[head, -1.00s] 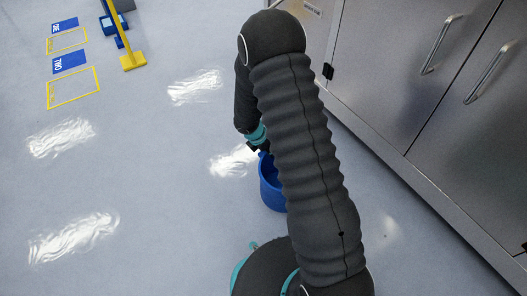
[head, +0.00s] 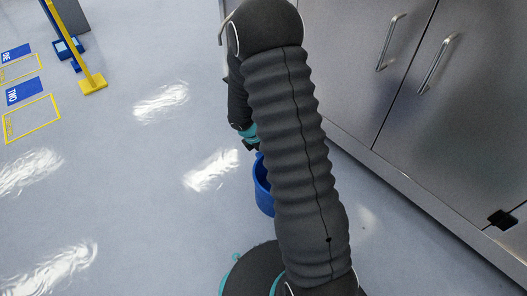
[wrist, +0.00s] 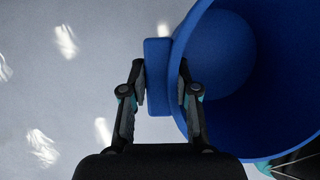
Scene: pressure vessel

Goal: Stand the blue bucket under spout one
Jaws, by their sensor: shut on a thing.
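The blue bucket (head: 263,190) hangs beside my arm in the head view, partly hidden behind it. In the wrist view the bucket (wrist: 265,75) fills the right side, its open mouth and empty inside showing. My gripper (wrist: 160,95) is shut on a blue tab at the bucket's side. In the head view my gripper (head: 252,143) shows only in part at the bucket's rim. Yellow floor squares with blue labels lie at the far left; one label (head: 25,91) reads TWO, and the label above it (head: 14,53) is cut off by the picture's edge. No spout is in view.
A yellow post with a foot (head: 92,83) stands at the upper left, beside a blue and grey unit (head: 68,46). Steel cabinets (head: 360,90) with handles line the right side. The grey floor between them is open, with bright light patches.

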